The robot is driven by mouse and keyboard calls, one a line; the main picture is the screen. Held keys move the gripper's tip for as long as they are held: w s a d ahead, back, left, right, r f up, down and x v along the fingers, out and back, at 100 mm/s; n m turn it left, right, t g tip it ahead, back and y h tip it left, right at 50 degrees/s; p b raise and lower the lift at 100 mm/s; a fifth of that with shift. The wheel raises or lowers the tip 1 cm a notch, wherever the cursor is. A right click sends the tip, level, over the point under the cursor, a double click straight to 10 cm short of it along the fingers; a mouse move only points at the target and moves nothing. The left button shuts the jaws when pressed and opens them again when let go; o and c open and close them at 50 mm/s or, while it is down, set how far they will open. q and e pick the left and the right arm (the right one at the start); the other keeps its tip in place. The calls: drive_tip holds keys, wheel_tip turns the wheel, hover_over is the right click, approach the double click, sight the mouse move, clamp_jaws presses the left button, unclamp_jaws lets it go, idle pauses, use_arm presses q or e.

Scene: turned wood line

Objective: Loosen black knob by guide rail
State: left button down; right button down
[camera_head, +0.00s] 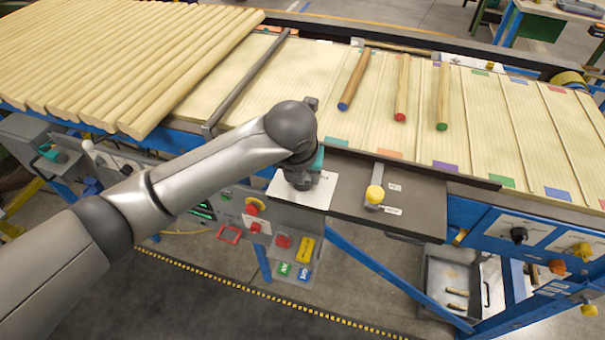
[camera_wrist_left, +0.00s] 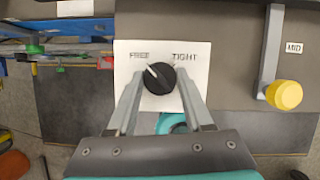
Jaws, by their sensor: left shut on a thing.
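The black knob (camera_wrist_left: 158,78) sits on a white plate (camera_wrist_left: 125,50) lettered FREE on the left and TIGHT on the right. Its white pointer line is turned toward the upper left, on the FREE side. My left gripper (camera_wrist_left: 158,92) is shut on the knob, one finger on each side. In the head view my left gripper (camera_head: 302,182) is over the white plate (camera_head: 322,192) and hides the knob. The dark guide rail (camera_head: 250,82) lies across the slatted bed behind my arm. My right gripper is in neither view.
A lever with a yellow knob (camera_head: 375,194) stands right of the plate; its label reads MID in the wrist view. Wooden rods with blue (camera_head: 355,78), red (camera_head: 402,90) and green (camera_head: 443,98) ends lie on the bed. Many plain rods (camera_head: 110,55) lie at upper left.

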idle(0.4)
use_arm(q)
drive_tip(key=shift+c, duration=1.5)
unclamp_jaws()
drive_tip(key=shift+r, duration=0.1)
drive_tip(key=v, duration=1.5)
drive_tip(key=shift+w, duration=0.1)
